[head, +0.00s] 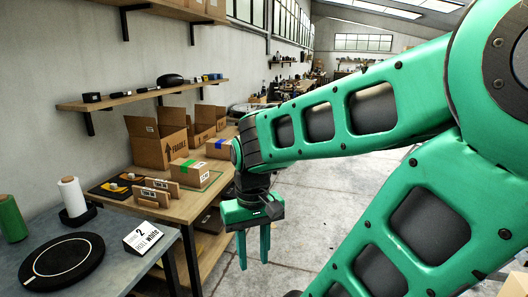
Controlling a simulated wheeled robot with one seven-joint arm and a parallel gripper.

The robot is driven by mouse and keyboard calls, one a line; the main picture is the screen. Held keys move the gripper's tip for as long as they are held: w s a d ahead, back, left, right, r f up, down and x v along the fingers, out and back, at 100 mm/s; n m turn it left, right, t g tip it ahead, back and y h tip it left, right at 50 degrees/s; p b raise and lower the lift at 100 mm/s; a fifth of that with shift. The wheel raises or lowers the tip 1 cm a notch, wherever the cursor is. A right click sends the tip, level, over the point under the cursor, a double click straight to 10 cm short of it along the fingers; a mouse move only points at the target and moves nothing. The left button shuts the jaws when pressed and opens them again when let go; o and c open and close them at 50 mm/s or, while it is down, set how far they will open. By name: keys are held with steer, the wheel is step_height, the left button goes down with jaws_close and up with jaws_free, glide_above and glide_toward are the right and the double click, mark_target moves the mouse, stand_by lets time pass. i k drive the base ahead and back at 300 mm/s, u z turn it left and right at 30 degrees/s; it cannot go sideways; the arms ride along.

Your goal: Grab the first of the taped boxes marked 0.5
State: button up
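Any 0.5 mark is too small to read. My gripper (254,256) points down to the right of the table's edge, over the floor. It is to the right of the boxes and apart from them. Its two green fingers are apart with nothing between them.
Open cartons (158,142) stand behind the taped boxes. Small brown holders (150,196) stand at the table's front. A nearer grey table bears a black disc (62,262), spools (72,198) and a sign (143,238). A wall shelf (140,95) hangs above. The floor right of the table is clear.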

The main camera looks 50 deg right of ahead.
mark_target(216, 148)
steer(key=z, duration=1.75)
steer(key=i, duration=1.05)
steer(key=z, duration=0.85)
steer(key=i, duration=1.15)
steer(key=u, duration=0.35)
steer(key=i, duration=1.1)
steer(key=u, duration=0.95)
steer(key=i, duration=0.5)
steer(key=u, duration=0.3)
